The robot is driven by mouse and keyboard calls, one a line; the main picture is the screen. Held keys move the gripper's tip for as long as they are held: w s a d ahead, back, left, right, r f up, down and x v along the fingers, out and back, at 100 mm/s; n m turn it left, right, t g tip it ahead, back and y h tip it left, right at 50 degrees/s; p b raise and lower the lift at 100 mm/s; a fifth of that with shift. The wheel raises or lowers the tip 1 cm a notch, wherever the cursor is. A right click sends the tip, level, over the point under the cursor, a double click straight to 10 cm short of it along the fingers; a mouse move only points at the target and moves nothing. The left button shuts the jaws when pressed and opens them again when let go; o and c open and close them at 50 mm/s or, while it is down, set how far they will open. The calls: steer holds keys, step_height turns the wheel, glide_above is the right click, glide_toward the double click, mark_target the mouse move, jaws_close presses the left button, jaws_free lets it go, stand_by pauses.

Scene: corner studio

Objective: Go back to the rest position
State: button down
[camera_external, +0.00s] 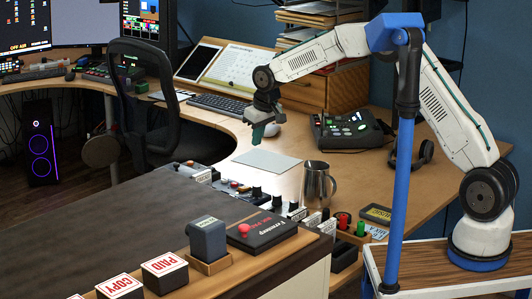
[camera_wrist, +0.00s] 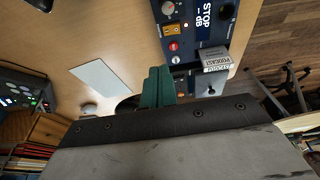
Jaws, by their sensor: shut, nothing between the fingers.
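My gripper (camera_external: 258,139) hangs from the end of my white arm, above the desk and the dark chair side, with its green fingertips pointing down. The fingers are together and hold nothing. In the wrist view the green fingers (camera_wrist: 158,84) show side by side with no object between them. The arm reaches left from its base at the right of the external view, its elbow raised. The fingertips are apart from the desk things, up and left of a pale flat pad (camera_external: 267,162).
A metal mug (camera_external: 316,188) stands right of the pad, with a dark console (camera_external: 347,131) behind it. A wooden cabinet (camera_external: 325,91) and a blue post (camera_external: 400,205) stand near my arm.

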steer(key=s+d+r+m+g+h, duration=0.1)
steer(key=s+d+r, duration=0.35)
steer(key=d, duration=0.75)
steer(key=s+d+r+m+g+h, duration=0.1)
steer(key=s+d+r+m+g, duration=0.1)
steer(key=s+d, duration=0.75)
steer(key=s+d+r+m+g+h, duration=0.1)
steer(key=s+d+r, duration=0.3)
steer(key=d, duration=1.1)
steer(key=s+d+r+m+t, duration=0.1)
steer(key=s+d+m, duration=0.1)
steer(key=s+d, duration=0.6)
steer(key=s+d+r+m+t+y, duration=0.1)
steer(key=s+d+r+m, duration=0.1)
steer(key=s+d, duration=0.6)
steer(key=shift+s+d+r+m+t, duration=0.2)
steer(key=shift+s+d+m+t, duration=0.15)
steer(key=shift+s+m, duration=0.2)
